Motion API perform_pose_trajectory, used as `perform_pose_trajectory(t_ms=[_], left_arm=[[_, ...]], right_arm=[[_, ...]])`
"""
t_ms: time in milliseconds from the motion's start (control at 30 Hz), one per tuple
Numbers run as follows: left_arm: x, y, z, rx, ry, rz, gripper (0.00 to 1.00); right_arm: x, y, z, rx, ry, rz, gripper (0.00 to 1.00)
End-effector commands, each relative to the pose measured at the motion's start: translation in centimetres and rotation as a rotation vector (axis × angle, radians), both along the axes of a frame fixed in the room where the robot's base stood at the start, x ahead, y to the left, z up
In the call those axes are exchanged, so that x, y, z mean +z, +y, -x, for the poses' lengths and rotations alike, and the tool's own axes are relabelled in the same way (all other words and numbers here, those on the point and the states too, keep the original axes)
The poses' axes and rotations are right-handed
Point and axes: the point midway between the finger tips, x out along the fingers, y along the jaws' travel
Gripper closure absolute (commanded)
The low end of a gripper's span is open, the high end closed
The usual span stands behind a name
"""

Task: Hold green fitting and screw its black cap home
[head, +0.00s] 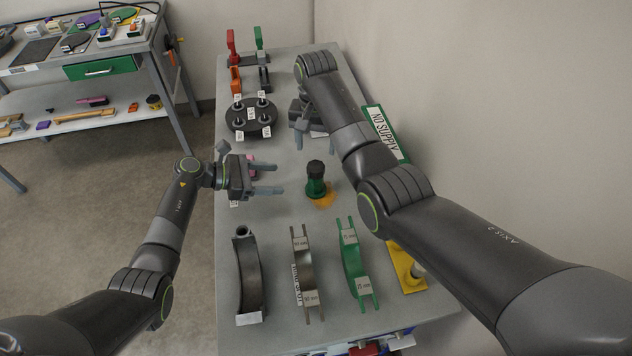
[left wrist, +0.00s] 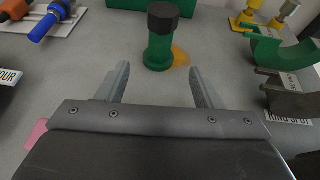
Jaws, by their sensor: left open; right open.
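The green fitting (head: 315,187) stands upright on the grey cart top, with its black cap (head: 315,168) on top. In the left wrist view the fitting (left wrist: 158,52) and its cap (left wrist: 163,17) stand just beyond my fingertips, roughly centred between them. My left gripper (head: 280,182) is open and empty, to the left of the fitting and apart from it; its two fingers also show in the left wrist view (left wrist: 158,82). My right gripper (head: 298,124) is open, behind the fitting, partly hidden by its own arm. Whether the cap is fully seated cannot be told.
An orange patch (head: 326,200) lies beside the fitting. Curved black, grey and green (head: 353,262) holders stand in front. A black round stand (head: 240,128) and red and green clamps are behind. A "NO SUPPLY" sign (head: 384,134) and wall are right.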

Motion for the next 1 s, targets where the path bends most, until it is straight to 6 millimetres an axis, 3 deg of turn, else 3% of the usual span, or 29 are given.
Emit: perform_pose_trajectory(t_ms=[300, 500, 1000], left_arm=[[-2.4, -5.7, -1.6, -0.002, 0.003, 0.001, 0.40], [-3.5, -8.2, -2.3, -0.001, 0.003, 0.001, 0.40], [-4.5, -10.3, -2.9, -0.001, 0.001, -0.001, 0.40]], right_arm=[[0.0, 0.0, 0.0, 0.000, 0.000, 0.000, 0.40], [0.0, 0.0, 0.0, 0.000, 0.000, 0.000, 0.40], [0.0, 0.0, 0.0, 0.000, 0.000, 0.000, 0.40]])
